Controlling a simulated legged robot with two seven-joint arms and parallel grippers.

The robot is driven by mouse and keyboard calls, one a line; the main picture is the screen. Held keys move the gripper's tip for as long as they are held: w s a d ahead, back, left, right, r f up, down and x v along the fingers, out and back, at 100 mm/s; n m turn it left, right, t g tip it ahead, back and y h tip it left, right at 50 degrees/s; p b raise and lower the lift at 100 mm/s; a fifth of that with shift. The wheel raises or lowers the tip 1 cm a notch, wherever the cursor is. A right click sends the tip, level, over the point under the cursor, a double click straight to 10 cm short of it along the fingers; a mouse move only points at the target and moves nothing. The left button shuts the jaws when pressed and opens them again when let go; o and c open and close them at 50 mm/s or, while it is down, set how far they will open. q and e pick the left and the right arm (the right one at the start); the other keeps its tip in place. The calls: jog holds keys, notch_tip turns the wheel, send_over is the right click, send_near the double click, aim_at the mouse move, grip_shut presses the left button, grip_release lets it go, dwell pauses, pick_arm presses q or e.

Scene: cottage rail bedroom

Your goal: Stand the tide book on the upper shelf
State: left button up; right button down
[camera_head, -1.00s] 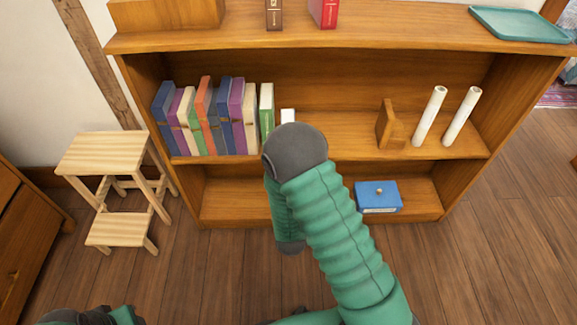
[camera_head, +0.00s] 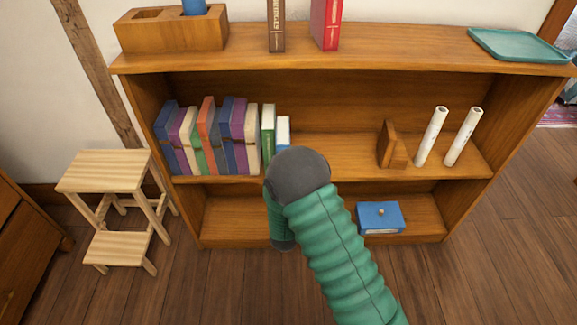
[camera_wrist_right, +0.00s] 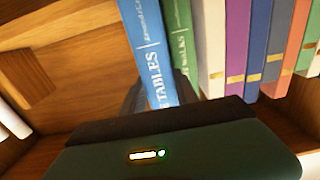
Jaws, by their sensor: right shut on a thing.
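The tide book is a blue book (camera_wrist_right: 147,50) with "TABLES" on its spine; its pale top and blue edge show in the head view (camera_head: 283,131). It is roughly upright at the right end of the book row, just right of a green book (camera_head: 268,130), over the upper shelf (camera_head: 340,148). My right gripper (camera_wrist_right: 158,95) is shut on it, with dark fingers either side of the spine. In the head view my right wrist hides the fingers and the book's lower part, so I cannot tell whether it touches the shelf. My left gripper is out of view.
Several books (camera_head: 210,137) lean in a row on the left. A wooden bookend (camera_head: 389,145) and two white rolls (camera_head: 431,136) stand to the right, with bare shelf between. A blue box (camera_head: 380,215) is on the lower shelf. A step stool (camera_head: 105,175) stands left.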

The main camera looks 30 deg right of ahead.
jog(key=shift+a+f, duration=0.1)
jog(key=shift+f, duration=0.1)
jog(key=c, duration=1)
grip_release()
jog(key=shift+o, duration=0.8)
jog(key=shift+f, duration=0.1)
jog(key=p+v, duration=0.4)
jog(key=v, duration=2)
